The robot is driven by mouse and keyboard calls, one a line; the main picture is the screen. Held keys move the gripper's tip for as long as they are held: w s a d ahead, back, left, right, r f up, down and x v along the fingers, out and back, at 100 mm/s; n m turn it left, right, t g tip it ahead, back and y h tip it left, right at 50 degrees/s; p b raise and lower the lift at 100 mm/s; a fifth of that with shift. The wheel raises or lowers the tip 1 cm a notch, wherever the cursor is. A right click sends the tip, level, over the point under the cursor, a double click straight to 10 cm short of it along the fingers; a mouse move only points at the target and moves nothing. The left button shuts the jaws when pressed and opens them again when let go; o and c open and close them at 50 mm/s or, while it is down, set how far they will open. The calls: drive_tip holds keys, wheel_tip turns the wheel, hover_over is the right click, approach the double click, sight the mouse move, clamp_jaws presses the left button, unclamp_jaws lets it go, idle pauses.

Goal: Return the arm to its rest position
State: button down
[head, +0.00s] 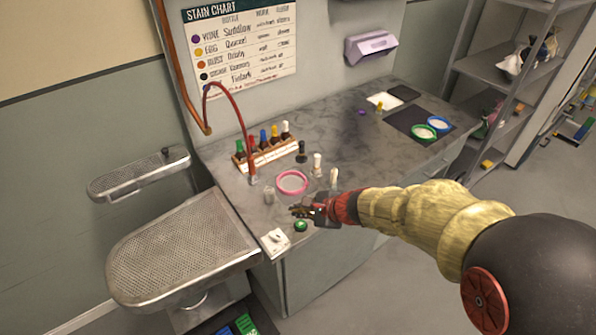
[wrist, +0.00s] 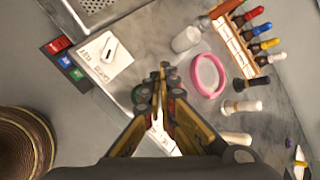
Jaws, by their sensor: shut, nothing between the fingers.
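My arm reaches in from the right in the head view, with a pale yellow sleeve and a red wrist. My gripper (head: 303,211) is over the front edge of the grey counter (head: 350,130), beside a green round object (head: 301,226). In the wrist view my gripper (wrist: 163,72) shows its fingers together at the tips, with nothing between them. A pink ring (head: 292,182) lies on the counter just behind the gripper; it also shows in the wrist view (wrist: 194,78). The gripper appears apart from the ring.
A rack of coloured-cap bottles (head: 268,153), a dark-topped bottle (head: 301,152) and pale bottles (head: 317,165) stand behind. A white card (head: 275,242) lies at the front left. A perforated metal board (head: 180,250) is left; shelving (head: 500,70) is right. Open floor lies in front.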

drive_tip(key=s+n, duration=0.1)
drive_tip(key=s+f+n+g, duration=0.1)
drive_tip(key=s+a+n, duration=0.1)
drive_tip(key=s, duration=0.1)
drive_tip(key=shift+f+g, duration=0.3)
drive_tip(key=shift+f, duration=0.05)
drive_tip(key=s+d+r+n+g+h, duration=0.1)
drive_tip(key=s+d+r+n, duration=0.3)
drive_tip(key=s+n, duration=0.3)
drive_tip(key=s+d+r+n+g+h, duration=0.2)
drive_tip(key=s+d+r+n, duration=0.15)
drive_tip(key=s, duration=0.45)
drive_tip(key=s+d+r+n+t+h, duration=0.3)
drive_tip(key=s+d+r, duration=0.4)
drive_tip(key=d+r, duration=0.3)
drive_tip(key=shift+d+r+n+t+h, duration=0.35)
drive_tip(key=shift+r+n, duration=0.3)
drive_tip(key=shift+r, duration=0.65)
drive_tip(key=shift+a, duration=0.1)
